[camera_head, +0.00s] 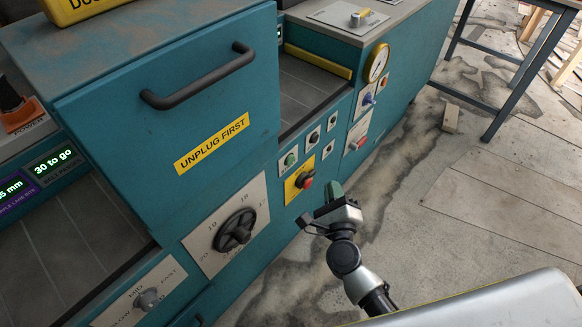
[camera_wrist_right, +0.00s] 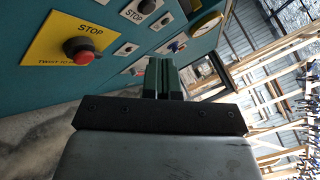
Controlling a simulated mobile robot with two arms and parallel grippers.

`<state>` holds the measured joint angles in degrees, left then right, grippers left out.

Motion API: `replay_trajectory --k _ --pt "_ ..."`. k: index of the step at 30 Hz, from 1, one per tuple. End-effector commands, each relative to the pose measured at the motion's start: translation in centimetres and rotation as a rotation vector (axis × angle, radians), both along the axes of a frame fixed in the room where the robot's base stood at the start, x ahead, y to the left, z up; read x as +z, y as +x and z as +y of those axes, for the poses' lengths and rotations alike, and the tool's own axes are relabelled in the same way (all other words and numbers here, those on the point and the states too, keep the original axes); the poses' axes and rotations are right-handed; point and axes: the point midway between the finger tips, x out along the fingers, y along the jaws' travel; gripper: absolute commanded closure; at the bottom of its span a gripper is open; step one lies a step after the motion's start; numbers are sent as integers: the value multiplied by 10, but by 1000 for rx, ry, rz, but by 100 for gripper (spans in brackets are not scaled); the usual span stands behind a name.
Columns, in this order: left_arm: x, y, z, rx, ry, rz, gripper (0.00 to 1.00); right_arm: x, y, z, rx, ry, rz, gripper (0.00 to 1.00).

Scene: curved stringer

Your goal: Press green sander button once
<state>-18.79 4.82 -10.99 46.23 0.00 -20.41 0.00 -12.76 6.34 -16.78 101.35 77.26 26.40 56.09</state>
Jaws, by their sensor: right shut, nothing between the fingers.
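The green button (camera_head: 291,160) sits on a small white plate on the front of the teal sander (camera_head: 262,215), in the head view. Just below it is a red stop button (camera_head: 304,183) on a yellow plate, also large in the right wrist view (camera_wrist_right: 82,50). My right gripper (camera_head: 335,190) is shut and empty, with its green-tipped fingers (camera_wrist_right: 166,78) to the right of the stop button and apart from the panel. I cannot make out the green button for sure in the right wrist view. My left gripper is not in view.
Small black buttons (camera_head: 314,137) lie up and right of the green one. A gauge (camera_head: 376,62) and a blue switch (camera_head: 367,99) are farther along. A large black dial (camera_head: 236,231) is lower left. The floor (camera_head: 430,230) to the right is mostly clear.

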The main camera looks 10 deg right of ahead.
Motion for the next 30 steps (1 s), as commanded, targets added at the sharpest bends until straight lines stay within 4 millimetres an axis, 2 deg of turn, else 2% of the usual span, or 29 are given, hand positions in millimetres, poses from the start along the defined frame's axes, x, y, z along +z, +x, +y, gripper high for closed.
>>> replay_trajectory --k 11,20,30 --pt "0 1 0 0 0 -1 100 0 5 4 1 -5 1 100" --pt "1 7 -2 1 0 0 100 -1 37 28 0 -3 1 100" --pt "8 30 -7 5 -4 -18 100 -1 65 51 1 -6 2 100"
